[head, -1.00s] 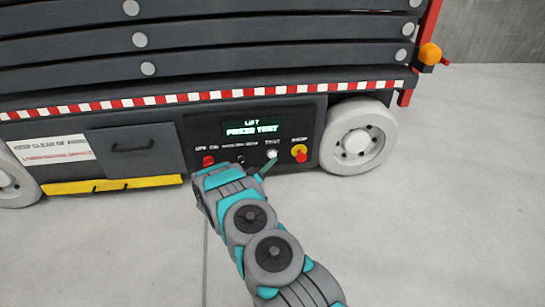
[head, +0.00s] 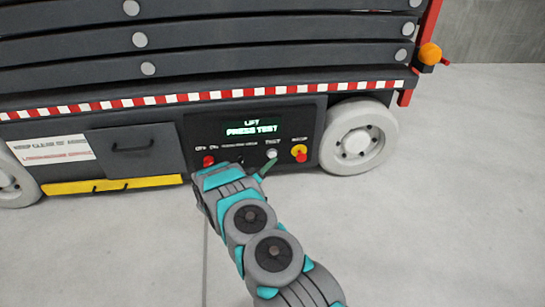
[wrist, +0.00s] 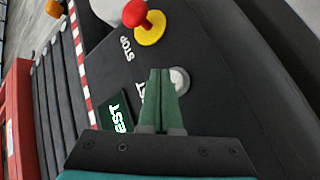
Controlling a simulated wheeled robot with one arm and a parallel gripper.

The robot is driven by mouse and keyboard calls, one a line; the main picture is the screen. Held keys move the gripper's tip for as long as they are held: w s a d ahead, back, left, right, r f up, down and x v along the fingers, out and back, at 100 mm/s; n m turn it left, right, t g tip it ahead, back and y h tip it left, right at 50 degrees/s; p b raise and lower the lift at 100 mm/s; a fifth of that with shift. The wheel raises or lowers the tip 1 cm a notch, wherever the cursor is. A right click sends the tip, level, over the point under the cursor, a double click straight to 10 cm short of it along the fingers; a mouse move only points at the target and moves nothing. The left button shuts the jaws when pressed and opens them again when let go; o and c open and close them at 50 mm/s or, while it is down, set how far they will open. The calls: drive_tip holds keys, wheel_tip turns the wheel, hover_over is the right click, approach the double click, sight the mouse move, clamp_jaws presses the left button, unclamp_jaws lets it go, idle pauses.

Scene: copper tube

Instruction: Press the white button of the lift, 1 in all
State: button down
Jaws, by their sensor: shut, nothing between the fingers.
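The white button (head: 272,154) sits on the lift's dark control panel, under the word TEST. It also shows in the wrist view (wrist: 180,79), partly behind the fingertips. My gripper (head: 267,167) is at the panel, with its green fingers just below the button in the head view. In the wrist view the green fingers (wrist: 161,73) are together and empty, their tips beside the button. I cannot tell whether they touch it.
A red stop button on a yellow base (head: 299,153) is right of the white button. A red knob (head: 208,161) is at the panel's left. A pale wheel (head: 358,137) stands right of the panel. The grey floor (head: 450,220) at right is clear.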

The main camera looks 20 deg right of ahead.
drive_tip(key=shift+w, duration=0.15)
drive_tip(key=shift+w+d, duration=0.15)
drive_tip(key=shift+w, duration=0.15)
drive_tip(key=shift+w+d, duration=0.1)
drive_tip(key=shift+w, duration=0.35)
idle(1.0)
drive_tip(key=shift+s, duration=0.15)
drive_tip(key=shift+s+a, duration=0.25)
drive_tip(key=shift+s, duration=0.5)
drive_tip(key=shift+s+a, duration=0.2)
drive_tip(key=shift+s, duration=0.6)
drive_tip(key=shift+s+a, duration=0.25)
drive_tip(key=shift+s, duration=0.55)
drive_tip(key=shift+s+a, duration=0.2)
drive_tip(key=shift+s, duration=0.6)
